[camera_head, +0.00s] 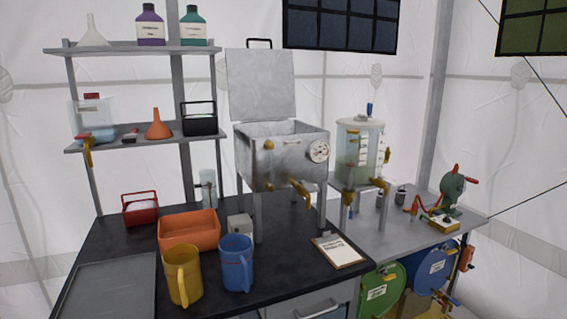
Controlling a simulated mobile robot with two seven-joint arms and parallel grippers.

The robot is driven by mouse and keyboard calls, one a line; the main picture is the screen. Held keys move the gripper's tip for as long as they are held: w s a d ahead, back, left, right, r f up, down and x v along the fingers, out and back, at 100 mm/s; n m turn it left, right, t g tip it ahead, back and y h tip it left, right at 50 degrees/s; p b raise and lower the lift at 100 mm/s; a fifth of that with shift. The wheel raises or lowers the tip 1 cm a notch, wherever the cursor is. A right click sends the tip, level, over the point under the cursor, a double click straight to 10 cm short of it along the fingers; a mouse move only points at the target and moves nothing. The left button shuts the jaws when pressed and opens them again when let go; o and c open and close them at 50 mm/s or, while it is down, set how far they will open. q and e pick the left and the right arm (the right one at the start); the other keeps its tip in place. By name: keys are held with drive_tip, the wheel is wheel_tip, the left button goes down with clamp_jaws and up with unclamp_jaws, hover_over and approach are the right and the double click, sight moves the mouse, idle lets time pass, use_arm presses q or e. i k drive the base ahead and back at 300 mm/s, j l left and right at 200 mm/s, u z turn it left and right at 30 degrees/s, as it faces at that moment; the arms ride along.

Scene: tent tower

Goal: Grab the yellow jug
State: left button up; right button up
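The yellow jug (185,278) stands upright near the front edge of the dark worktop (117,238). It is left of the blue jug (236,264), with a small gap between them. The yellow jug's handle faces the camera. An orange tray (190,230) sits right behind it and a flat grey tray (108,290) lies to its left. Neither of my grippers shows in the head view.
A metal tank on legs (282,160) with an open lid and brass tap stands behind and right of the jugs. A clipboard (337,251) lies at the right front. Shelves (150,143) rise at the back left. The worktop left of the orange tray is partly clear.

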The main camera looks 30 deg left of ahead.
sight(182, 263)
drive_tip(key=u, duration=1.6)
